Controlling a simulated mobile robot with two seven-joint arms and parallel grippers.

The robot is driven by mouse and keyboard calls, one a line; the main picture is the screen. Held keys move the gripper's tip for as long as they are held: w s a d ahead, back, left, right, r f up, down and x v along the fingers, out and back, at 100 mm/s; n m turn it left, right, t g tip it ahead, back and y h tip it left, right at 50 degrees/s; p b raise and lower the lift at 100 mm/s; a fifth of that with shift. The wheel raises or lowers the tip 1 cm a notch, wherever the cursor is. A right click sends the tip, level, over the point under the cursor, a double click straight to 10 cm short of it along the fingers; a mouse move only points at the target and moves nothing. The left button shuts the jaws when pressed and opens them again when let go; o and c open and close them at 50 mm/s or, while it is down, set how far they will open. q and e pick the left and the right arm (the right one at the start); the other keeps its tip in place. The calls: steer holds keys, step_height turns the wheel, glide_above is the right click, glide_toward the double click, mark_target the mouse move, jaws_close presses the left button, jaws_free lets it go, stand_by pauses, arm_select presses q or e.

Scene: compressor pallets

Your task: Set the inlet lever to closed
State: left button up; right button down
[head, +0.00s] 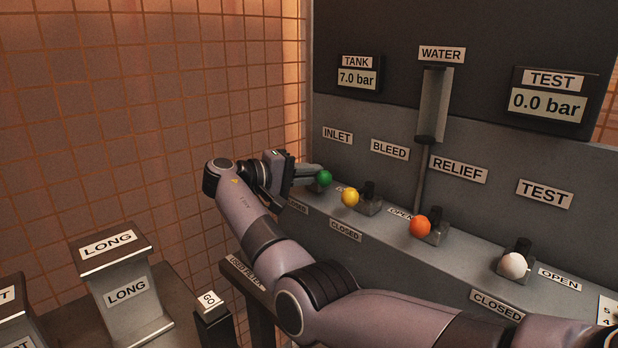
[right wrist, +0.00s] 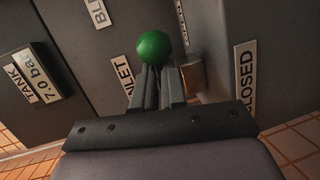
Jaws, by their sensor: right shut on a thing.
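The inlet lever's green ball (head: 324,178) is at the left end of the grey console, below the INLET label (head: 337,135). My right gripper (head: 308,173) reaches it from the left and is shut on the inlet lever. In the right wrist view the green ball (right wrist: 154,46) stands just beyond the fingertips (right wrist: 157,75), which close together below it. The lever's shaft is mostly hidden by the fingers. A CLOSED label (right wrist: 245,80) is to the right of the fingers in that view. My left gripper is not in view.
Yellow bleed (head: 350,197), orange relief (head: 420,226) and white test (head: 514,265) knobs line the console to the right. The tank display (head: 358,79) reads 7.0 bar; the test display (head: 547,102) reads 0.0 bar. A LONG-labelled block (head: 125,290) and GO post (head: 210,303) stand lower left.

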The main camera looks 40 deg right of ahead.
steer(key=shift+s+d+f, duration=0.1)
steer(key=shift+s+f, duration=0.25)
steer(key=shift+f, duration=0.05)
steer(key=c, duration=1.4)
jaws_free()
steer(key=shift+o, duration=1.1)
steer(key=shift+s, duration=0.1)
steer(key=shift+s+r, duration=0.1)
steer(key=shift+r, duration=0.05)
steer(key=shift+a, duration=0.2)
